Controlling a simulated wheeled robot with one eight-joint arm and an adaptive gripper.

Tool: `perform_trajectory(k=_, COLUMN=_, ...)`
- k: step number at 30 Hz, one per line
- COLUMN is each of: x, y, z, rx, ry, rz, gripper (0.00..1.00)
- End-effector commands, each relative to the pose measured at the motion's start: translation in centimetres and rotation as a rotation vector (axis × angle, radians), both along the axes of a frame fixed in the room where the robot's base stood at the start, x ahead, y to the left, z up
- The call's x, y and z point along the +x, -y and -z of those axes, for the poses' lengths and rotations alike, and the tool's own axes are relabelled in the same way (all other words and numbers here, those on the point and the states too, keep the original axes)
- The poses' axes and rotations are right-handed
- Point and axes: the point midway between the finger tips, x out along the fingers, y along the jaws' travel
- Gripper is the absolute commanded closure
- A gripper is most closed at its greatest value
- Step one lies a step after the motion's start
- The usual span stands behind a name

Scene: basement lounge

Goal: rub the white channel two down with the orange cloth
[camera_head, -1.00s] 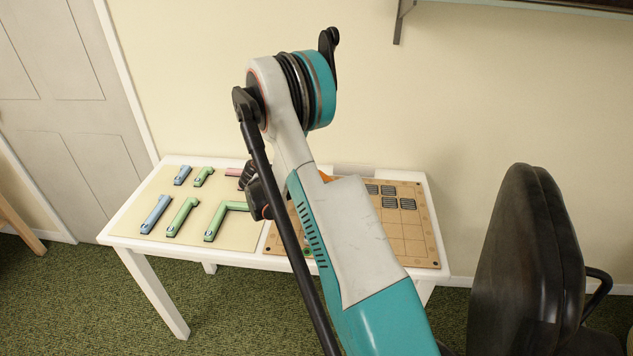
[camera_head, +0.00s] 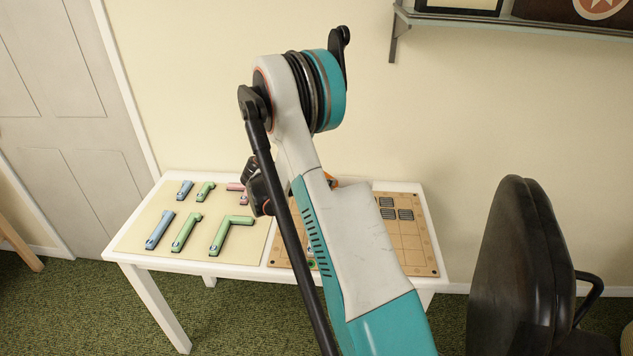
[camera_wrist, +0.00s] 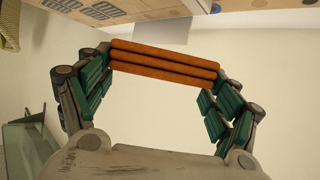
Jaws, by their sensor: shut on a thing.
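My gripper (camera_wrist: 163,66) is shut on the orange cloth (camera_wrist: 165,62), a folded, ribbed bundle spanning the space between its fingers in the wrist view. In the head view my arm hides most of the gripper, and only a small orange bit of the cloth (camera_head: 333,183) shows past it. I cannot pick out a white channel two for certain. A pale grey-white panel (camera_wrist: 162,34) shows beyond the cloth at the table edge in the wrist view; I cannot tell whether it is the channel. No contact between cloth and panel can be made out.
The white table (camera_head: 150,262) holds a cream mat (camera_head: 205,254) with blue, green and pink pieces, including a green L-shaped one (camera_head: 222,238). A tan gridded board (camera_head: 412,243) with dark slotted plates lies at right. A black chair (camera_head: 520,265) stands right; a shelf (camera_head: 520,27) hangs above.

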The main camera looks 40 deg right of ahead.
Motion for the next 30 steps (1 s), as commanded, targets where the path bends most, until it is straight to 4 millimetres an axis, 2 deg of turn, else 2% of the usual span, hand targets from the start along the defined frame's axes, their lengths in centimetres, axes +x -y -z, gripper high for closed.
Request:
perform_trajectory(k=9, x=0.1, y=0.6, z=-1.8, rx=0.000, ry=0.000, rz=-0.004, gripper=0.45)
perform_trajectory(k=30, x=0.1, y=0.5, z=-2.2, rx=0.000, ry=0.000, rz=-0.001, gripper=0.45)
